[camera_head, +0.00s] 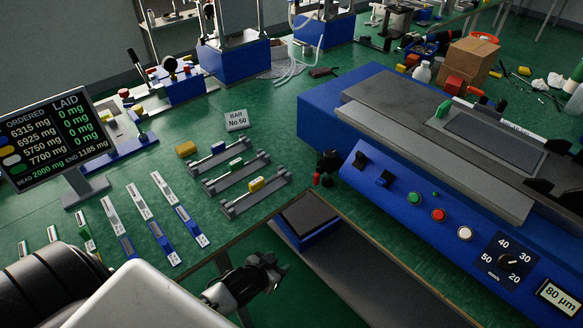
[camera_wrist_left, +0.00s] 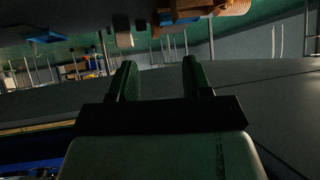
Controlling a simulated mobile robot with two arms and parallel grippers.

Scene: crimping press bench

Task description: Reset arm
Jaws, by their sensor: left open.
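My left gripper (camera_head: 262,275) is at the lower middle of the head view, in front of the bench edge and below the small dark-topped blue block. Its black fingers are seen end-on and hold nothing. In the left wrist view its two fingers (camera_wrist_left: 160,80) stand apart with an empty gap between them. The wrist camera looks out over the floor toward distant benches. My left arm comes in from the lower left as a large white and black link. My right gripper does not show in either view.
A green bench (camera_head: 290,105) carries a large blue machine (camera_head: 330,115) at right, a display (camera_head: 60,140) at left, several grey racks (camera_head: 250,190) and labelled strips (camera_head: 160,185). A blue block with a dark top (camera_head: 308,218) sits near the gripper. A box (camera_head: 470,60) stands behind.

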